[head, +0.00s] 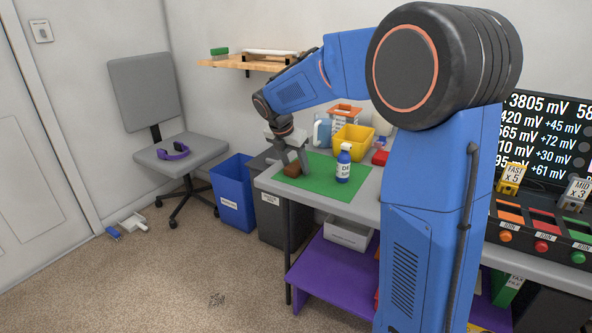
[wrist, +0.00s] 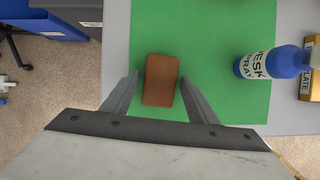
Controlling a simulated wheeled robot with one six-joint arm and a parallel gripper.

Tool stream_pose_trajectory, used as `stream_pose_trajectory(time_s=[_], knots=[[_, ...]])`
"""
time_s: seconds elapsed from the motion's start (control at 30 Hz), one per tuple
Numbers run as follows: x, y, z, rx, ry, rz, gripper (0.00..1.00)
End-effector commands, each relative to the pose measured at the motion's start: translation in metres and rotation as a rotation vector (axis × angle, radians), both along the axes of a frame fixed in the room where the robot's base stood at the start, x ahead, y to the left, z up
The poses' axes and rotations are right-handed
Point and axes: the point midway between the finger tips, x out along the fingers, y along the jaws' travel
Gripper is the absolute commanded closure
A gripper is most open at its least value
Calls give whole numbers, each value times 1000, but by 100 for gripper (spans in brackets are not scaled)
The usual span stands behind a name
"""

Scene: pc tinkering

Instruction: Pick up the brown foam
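The brown foam (wrist: 160,78) is a small rounded block lying on the green mat (wrist: 240,105) in the wrist view. In the head view the brown foam (head: 292,170) sits near the mat's left edge. My gripper (wrist: 160,80) is open, with one finger on each side of the foam's near part and gaps between fingers and foam. In the head view my gripper (head: 292,165) points down over the foam; whether it touches the mat is hard to tell.
A blue spray bottle (head: 344,165) stands on the mat (head: 325,186) right of the foam. Behind are a yellow bin (head: 353,140) and a red item (head: 380,158). A blue bin (head: 232,195) stands on the floor left of the grey desk.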

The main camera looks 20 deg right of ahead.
Motion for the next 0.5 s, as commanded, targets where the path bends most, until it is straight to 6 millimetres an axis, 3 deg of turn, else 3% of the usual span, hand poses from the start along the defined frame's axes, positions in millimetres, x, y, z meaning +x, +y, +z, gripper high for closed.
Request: stream_pose_trajectory(time_s=[0.03,0.13,0.5], knots=[[0,0,0,0,0,0,61],[0,0,0,0,0,0,83],[0,0,7,0,-2,-1,83]])
